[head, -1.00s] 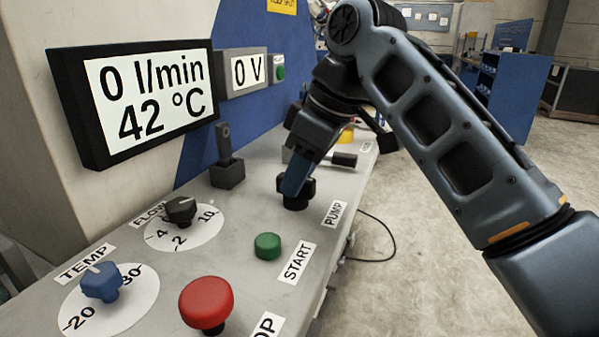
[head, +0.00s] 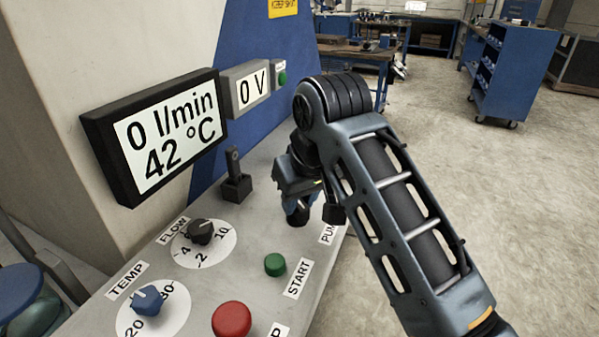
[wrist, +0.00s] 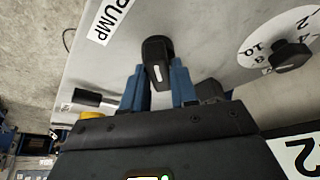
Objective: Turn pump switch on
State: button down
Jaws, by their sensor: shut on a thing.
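The pump switch (wrist: 156,49) is a black rotary knob with a white line, beside the PUMP label (wrist: 110,20) in the wrist view. My gripper (wrist: 158,70) has its blue fingers on both sides of the knob and is shut on it. In the head view my gripper (head: 297,200) is at the knob and my arm covers most of it. The large display (head: 165,135) reads 0 l/min and 42 °C. The small display (head: 253,88) reads 0 V.
The FLOW knob (head: 200,231), blue TEMP knob (head: 148,300), green START button (head: 274,265) and red button (head: 231,320) stand on the grey panel. The floor at right is open, with a blue cabinet (head: 500,75) beyond.

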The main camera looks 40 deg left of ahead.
jog(key=m+p, duration=0.2)
jog(key=m+t+h+p, duration=0.1)
jog(key=p, duration=0.1)
jog(key=m+p, duration=0.2)
jog(key=p, duration=0.1)
jog(key=shift+s+a+r+m+t+h, duration=0.1)
jog(key=shift+s+r+m+t+h, duration=0.1)
jog(key=shift+r+m+t+h, duration=0.1)
jog(key=shift+f+m+t+h+p, duration=0.2)
jog(key=shift+m+h+p, duration=0.2)
jog(key=shift+m+p, duration=0.6)
jog(key=shift+f+m+t+h+p, duration=0.15)
jog(key=shift+m+h+p, duration=0.4)
jog(key=shift+m, duration=0.65)
jog(key=shift+f, duration=0.15)
jog(key=c, duration=1.1)
grip_release()
jog(key=shift+f, duration=0.1)
jog(key=shift+o, duration=0.7)
jog(key=shift+a+r, duration=0.1)
jog(key=shift+r, duration=0.1)
jog(key=shift+r, duration=0.1)
